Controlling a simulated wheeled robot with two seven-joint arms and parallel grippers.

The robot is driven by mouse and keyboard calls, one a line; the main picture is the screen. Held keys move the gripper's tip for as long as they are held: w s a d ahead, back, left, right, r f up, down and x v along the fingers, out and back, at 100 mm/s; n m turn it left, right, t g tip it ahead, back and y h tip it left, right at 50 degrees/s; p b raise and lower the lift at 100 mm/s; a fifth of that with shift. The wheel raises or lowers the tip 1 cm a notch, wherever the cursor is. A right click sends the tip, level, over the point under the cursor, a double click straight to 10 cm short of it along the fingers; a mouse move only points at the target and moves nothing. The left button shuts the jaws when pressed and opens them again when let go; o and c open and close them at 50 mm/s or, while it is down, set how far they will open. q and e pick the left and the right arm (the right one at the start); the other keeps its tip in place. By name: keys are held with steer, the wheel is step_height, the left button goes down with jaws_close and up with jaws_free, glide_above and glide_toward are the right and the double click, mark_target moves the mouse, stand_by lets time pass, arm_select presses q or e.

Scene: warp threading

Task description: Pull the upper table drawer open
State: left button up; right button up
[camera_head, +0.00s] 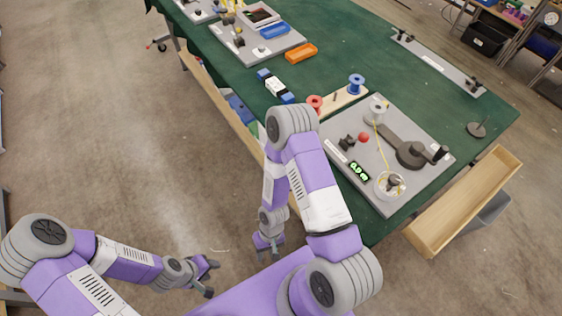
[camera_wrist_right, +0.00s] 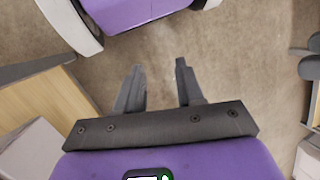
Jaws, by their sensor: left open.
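A light wooden drawer (camera_head: 464,202) stands out from the table's right end in the head view, with its empty inside showing. A grey bin-like part (camera_head: 490,212) shows beneath it. I cannot tell whether this is the upper drawer. The green table (camera_head: 350,45) has this drawer at its near right end. My right gripper (camera_head: 268,255) hangs beside the table's left side, well apart from the drawer. In the right wrist view its fingers (camera_wrist_right: 159,66) are parted, with only floor between them. My left gripper (camera_head: 211,278) is open and empty over the floor at lower left.
A grey board (camera_head: 400,185) with spools and a dark lever lies near the drawer's end of the table. A long wooden side (camera_head: 215,95) runs under the table's left edge, with blue items behind it.

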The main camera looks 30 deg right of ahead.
steer(key=w+d+f+n+g+h+b, duration=0.1)
steer(key=d+f+n+h, duration=0.1)
steer(key=d+f+h, duration=0.35)
steer(key=d+f+n+g+h+b, duration=0.1)
steer(key=d+f+n+g+h, duration=0.1)
steer(key=d+h, duration=0.65)
steer(key=w+r+n+t+h+b, duration=0.15)
steer(key=w+r+t+h, duration=0.25)
steer(key=w+t, duration=0.55)
steer(key=w+r+n+t+h, duration=0.3)
steer(key=w+r+t, duration=0.25)
steer(key=w, duration=0.65)
steer(key=f+b+x, duration=0.1)
steer(key=x, duration=0.5)
steer(key=shift+d+r+m, duration=0.25)
steer(key=shift+d+m, duration=0.05)
steer(key=shift+m, duration=0.05)
jaws_close()
